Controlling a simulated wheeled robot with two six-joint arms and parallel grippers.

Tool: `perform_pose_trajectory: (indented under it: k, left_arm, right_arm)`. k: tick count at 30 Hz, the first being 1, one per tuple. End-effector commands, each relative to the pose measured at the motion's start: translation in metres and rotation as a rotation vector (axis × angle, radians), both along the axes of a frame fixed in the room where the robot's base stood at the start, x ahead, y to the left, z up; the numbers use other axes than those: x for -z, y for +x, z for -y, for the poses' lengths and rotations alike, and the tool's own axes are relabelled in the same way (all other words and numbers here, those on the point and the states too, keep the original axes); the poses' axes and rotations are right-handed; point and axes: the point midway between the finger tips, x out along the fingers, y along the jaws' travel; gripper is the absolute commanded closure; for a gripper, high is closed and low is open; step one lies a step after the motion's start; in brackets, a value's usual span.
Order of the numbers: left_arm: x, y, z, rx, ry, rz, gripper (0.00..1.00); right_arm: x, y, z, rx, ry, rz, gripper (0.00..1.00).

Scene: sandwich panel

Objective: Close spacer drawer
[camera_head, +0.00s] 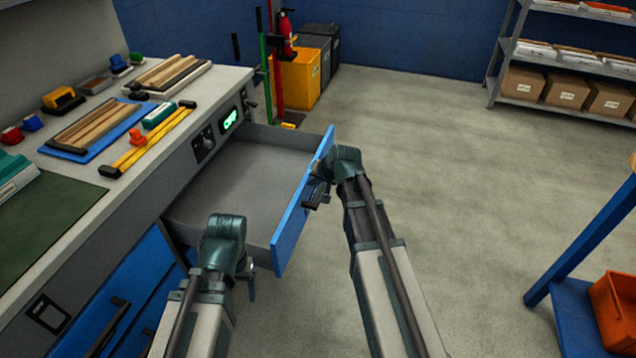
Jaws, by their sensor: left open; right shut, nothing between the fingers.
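The spacer drawer (290,222) stands pulled out from the workbench, with a blue front panel and a grey inside. The part of its inside that shows is empty. My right gripper (314,194) is shut and empty at the outer face of the blue front, near its middle; I cannot tell whether it touches the panel or a handle there. My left gripper (251,284) is open, below and left of the near end of the drawer front, and partly hidden by its own wrist.
The workbench (118,196) carries wooden strips, a yellow level tool and a green mat. Closed blue drawers (140,285) are at lower left. A yellow bin (298,80) stands behind the drawer. The floor to the right is clear up to a blue stand (575,318) with an orange crate.

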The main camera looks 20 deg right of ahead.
Motion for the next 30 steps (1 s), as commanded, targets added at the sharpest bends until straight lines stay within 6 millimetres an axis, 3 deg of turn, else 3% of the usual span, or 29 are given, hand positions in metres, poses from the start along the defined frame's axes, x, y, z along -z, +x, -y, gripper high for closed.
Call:
perform_pose_trajectory:
  k: [8,14,20,30]
  left_arm:
    - [0.0,0.0,0.0,0.0,0.0,0.0,0.21]
    - [0.0,0.0,0.0,0.0,0.0,0.0,0.21]
    - [0.0,0.0,0.0,0.0,0.0,0.0,0.21]
    - [0.0,0.0,0.0,0.0,0.0,0.0,0.21]
  right_arm:
    - [0.0,0.001,-0.001,0.0,0.0,0.0,1.0]
    - [0.0,0.014,-0.019,-0.004,0.002,0.0,1.0]
    - [0.0,0.048,-0.066,-0.007,0.001,0.0,1.0]
    - [0.0,0.117,-0.168,-0.006,0.001,0.001,1.0]
